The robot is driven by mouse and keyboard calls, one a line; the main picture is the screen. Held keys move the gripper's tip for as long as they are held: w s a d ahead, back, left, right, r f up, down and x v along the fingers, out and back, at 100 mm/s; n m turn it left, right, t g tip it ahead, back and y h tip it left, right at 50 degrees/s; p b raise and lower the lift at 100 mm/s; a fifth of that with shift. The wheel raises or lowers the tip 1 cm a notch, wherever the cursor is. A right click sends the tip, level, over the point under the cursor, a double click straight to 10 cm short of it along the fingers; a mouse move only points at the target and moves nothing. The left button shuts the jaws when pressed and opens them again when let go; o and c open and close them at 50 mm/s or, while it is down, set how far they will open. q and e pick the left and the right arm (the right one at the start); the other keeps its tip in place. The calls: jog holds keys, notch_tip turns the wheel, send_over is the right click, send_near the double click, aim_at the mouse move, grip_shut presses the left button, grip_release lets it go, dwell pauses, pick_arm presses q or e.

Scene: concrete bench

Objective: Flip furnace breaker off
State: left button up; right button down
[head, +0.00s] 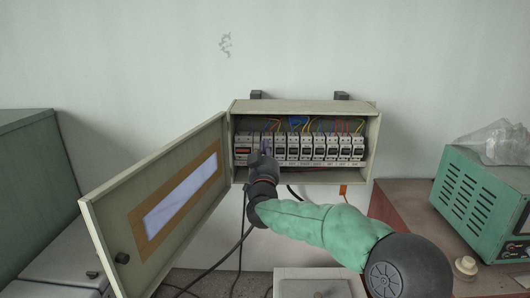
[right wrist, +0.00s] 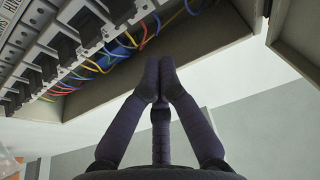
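The breaker panel (head: 305,107) is a beige wall box with its door swung open to the left. Inside is a row of breakers (head: 318,147) with black switches; they also show in the right wrist view (right wrist: 62,45). The labels are too small to read, so I cannot tell which is the furnace breaker. A wider unit with a red part (head: 242,150) is at the row's left end. My right gripper (head: 264,143) is in front of the row near that end, hiding part of it. In the right wrist view its dark fingertips (right wrist: 158,72) are together and hold nothing. Contact with a switch cannot be told. My left gripper is out of view.
The open door (head: 200,155) with a paper window stands out at the left. Coloured wires (head: 298,122) run above the breakers. Black cables hang below the box. A green device (head: 480,200) stands on a red-brown surface at the right.

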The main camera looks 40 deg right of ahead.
jog(key=p+x, duration=0.1)
jog(key=x, duration=0.4)
jog(key=shift+w+d, duration=0.15)
jog(key=shift+w+f, duration=0.1)
jog(key=shift+f, duration=0.2)
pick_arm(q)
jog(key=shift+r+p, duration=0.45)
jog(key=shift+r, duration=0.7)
pick_arm(e)
jog(key=shift+s+a+f, duration=0.15)
jog(key=shift+s+f, duration=0.05)
jog(key=shift+f, duration=0.3)
jog(key=shift+s+a+f, duration=0.1)
jog(key=shift+s+f, duration=0.05)
jog(key=shift+f, duration=0.4)
jog(key=shift+s+a+f, duration=0.15)
jog(key=shift+s+f, duration=0.05)
jog(key=shift+f, duration=0.3)
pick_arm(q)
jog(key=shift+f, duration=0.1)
